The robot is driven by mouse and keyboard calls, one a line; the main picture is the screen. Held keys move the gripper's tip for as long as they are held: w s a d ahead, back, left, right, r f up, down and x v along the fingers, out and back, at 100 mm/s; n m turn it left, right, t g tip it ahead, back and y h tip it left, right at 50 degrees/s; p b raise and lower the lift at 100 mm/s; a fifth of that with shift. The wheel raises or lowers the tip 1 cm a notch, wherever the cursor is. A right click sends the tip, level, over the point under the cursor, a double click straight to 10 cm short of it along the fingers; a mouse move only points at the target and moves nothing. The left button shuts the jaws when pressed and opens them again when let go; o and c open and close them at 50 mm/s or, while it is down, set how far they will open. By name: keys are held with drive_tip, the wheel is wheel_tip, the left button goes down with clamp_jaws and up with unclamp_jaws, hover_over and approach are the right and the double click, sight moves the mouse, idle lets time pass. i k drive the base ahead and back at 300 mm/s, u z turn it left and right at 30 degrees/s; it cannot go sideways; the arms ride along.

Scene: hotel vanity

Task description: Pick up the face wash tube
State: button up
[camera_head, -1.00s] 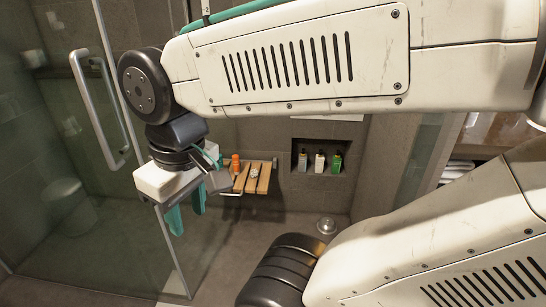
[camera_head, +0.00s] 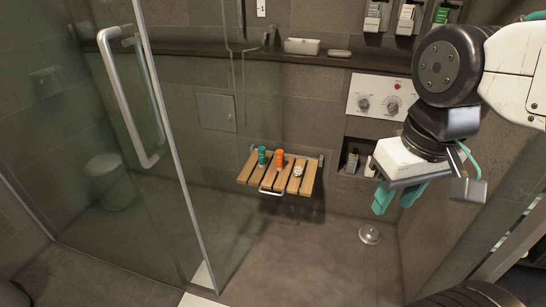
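Several small items stand on a slatted wooden shower seat (camera_head: 246,175): a teal container (camera_head: 262,156), an orange container (camera_head: 279,159) and a small whitish item (camera_head: 298,171). They are too small for me to tell which is the face wash tube. My gripper (camera_head: 397,200) has two teal fingers that point down, with a gap between them. It looks open and empty. In the picture it is to the right of the seat, in front of the wall niche.
A glass door with a metal handle (camera_head: 128,100) is at the left. A recessed niche (camera_head: 350,163) holds bottles, partly hidden by my gripper. Above it are a control panel (camera_head: 366,97), a ledge (camera_head: 215,51) and wall dispensers (camera_head: 406,17). The floor before the seat is clear.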

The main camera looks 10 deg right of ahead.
sight(261, 149)
drive_tip(key=z, duration=0.25)
drive_tip(key=i, duration=1.95)
drive_tip(key=u, duration=0.45)
